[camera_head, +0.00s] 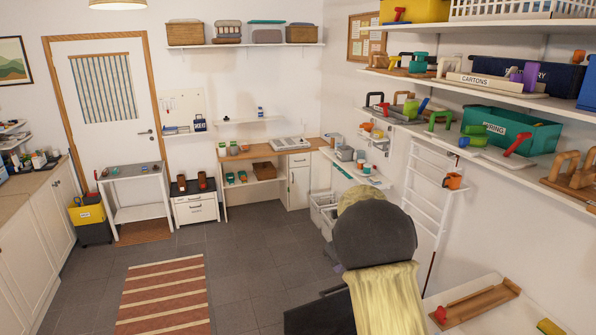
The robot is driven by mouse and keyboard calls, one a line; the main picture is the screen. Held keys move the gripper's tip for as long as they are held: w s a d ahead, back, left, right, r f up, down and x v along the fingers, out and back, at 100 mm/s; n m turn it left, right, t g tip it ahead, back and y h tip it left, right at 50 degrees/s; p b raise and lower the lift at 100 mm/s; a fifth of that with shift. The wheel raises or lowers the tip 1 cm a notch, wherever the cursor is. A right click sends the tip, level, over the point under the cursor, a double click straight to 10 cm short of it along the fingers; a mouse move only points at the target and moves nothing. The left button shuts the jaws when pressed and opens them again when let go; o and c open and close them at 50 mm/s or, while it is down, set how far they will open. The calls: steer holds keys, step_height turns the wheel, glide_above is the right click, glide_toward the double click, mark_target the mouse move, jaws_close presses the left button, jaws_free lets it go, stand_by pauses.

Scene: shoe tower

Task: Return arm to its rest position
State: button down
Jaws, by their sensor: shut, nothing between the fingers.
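Part of my arm (375,238) shows at the lower right of the middle, with a dark grey rounded joint and pale yellow sections above and below it. It stands in front of the right-hand wall area and covers part of the floor and a low shelf behind. My gripper's fingers do not show in this view. Nothing is seen held.
A striped rug (163,296) lies on the open grey floor at left. White cabinets (35,225) line the left wall. Wall shelves (480,90) with colourful tools run along the right. A white table (490,308) with a wooden tray (477,303) stands at lower right.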

steer(key=s+f+n+b, duration=0.5)
steer(key=s+n, duration=0.5)
steer(key=s+d+f+n+b, duration=0.1)
steer(key=s+f+n+b, duration=0.4)
steer(key=s+n, duration=0.4)
steer(key=s+f+n+h+b, duration=0.1)
steer(key=s+f+n+b, duration=0.4)
steer(key=s+n, duration=0.5)
steer(key=shift+s+d+f+n+g, duration=0.3)
steer(key=shift+s+d+f, duration=0.1)
steer(key=shift+s+f, duration=0.4)
steer(key=shift+w, duration=0.1)
steer(key=shift+f, duration=0.1)
